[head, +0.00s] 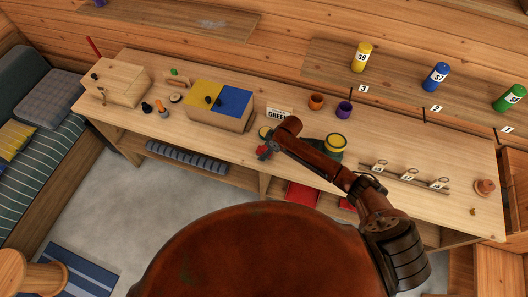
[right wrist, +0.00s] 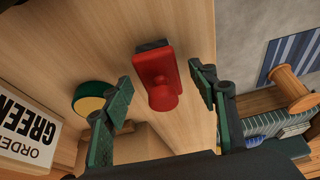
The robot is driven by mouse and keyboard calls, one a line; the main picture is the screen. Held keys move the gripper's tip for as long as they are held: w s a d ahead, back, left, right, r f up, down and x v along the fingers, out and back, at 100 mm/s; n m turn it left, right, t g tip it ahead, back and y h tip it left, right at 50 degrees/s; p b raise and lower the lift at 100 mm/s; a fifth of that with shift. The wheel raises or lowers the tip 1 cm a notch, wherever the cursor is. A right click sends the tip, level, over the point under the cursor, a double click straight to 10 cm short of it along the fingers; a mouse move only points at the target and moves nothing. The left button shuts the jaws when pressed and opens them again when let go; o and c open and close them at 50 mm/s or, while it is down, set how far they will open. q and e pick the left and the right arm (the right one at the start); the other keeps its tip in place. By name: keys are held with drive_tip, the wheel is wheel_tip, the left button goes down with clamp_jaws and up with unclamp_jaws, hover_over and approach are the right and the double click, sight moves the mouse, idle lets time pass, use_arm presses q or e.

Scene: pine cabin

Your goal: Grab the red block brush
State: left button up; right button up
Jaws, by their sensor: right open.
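The red block brush (right wrist: 157,72) lies on the wooden counter in the right wrist view, its dark bristle end away from me and its rounded red knob toward me. My right gripper (right wrist: 161,88) is open, with one green finger on each side of the brush and a visible gap on both sides. In the head view, the brush (head: 262,152) shows as a small red patch near the counter's front edge, partly hidden by my right gripper (head: 268,147). My left gripper is not in view.
A green and yellow round item (right wrist: 91,100) and the "ORDER GREEN" sign (right wrist: 25,130) stand left of the brush in the wrist view. The yellow and blue-topped box (head: 220,120) is left of my gripper. A yellow-topped green pot (head: 335,143) stands right.

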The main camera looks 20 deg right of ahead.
drive_tip(key=shift+c, duration=0.5)
drive_tip(key=shift+r, duration=0.1)
drive_tip(key=c, duration=1.2)
